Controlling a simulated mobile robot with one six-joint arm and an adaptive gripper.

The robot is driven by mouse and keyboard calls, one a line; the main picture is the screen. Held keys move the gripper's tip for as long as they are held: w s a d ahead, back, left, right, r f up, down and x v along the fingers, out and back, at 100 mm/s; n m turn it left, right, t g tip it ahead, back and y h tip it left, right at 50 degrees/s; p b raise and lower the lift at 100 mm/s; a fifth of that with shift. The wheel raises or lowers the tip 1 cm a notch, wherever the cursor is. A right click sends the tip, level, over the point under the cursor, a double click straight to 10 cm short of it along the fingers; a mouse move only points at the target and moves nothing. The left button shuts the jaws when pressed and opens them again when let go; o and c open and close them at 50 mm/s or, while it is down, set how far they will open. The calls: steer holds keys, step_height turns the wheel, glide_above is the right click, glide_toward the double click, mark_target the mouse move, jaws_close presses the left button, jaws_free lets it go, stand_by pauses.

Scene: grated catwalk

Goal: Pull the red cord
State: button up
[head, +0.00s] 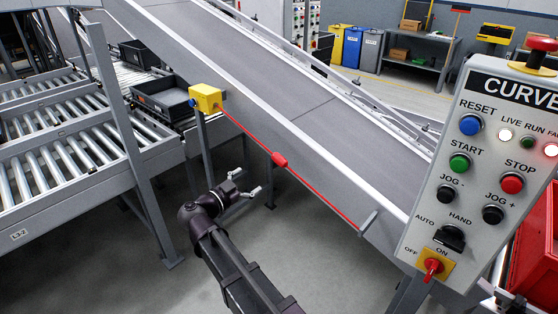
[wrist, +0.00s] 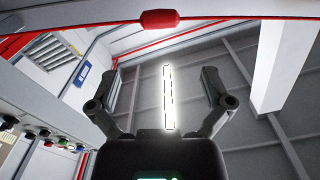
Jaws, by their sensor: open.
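The red cord (head: 244,129) runs along the side of the inclined conveyor, from a yellow switch box (head: 206,98) down to a grey bracket (head: 368,222). A thicker red grip (head: 279,159) sits on the cord. My gripper (head: 258,190) is open and empty, below and to the left of the red grip in the head view, apart from it. In the wrist view the cord (wrist: 230,19) crosses the top, with its red grip (wrist: 159,20) near the middle. My gripper's fingers (wrist: 168,80) are spread below it in that picture, with nothing between them.
A control panel (head: 482,150) with several buttons and a red-yellow switch stands at the right. The inclined conveyor (head: 300,95) lies behind the cord. A roller conveyor (head: 60,150) and a grey support post (head: 203,145) stand at the left. Floor below the cord is clear.

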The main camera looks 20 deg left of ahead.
mark_target(277, 163)
steer(key=shift+w, duration=0.1)
steer(key=x, duration=1.3)
steer(key=shift+w+d, duration=0.15)
steer(key=shift+w, duration=0.1)
steer(key=shift+c, duration=0.2)
steer(key=c, duration=1)
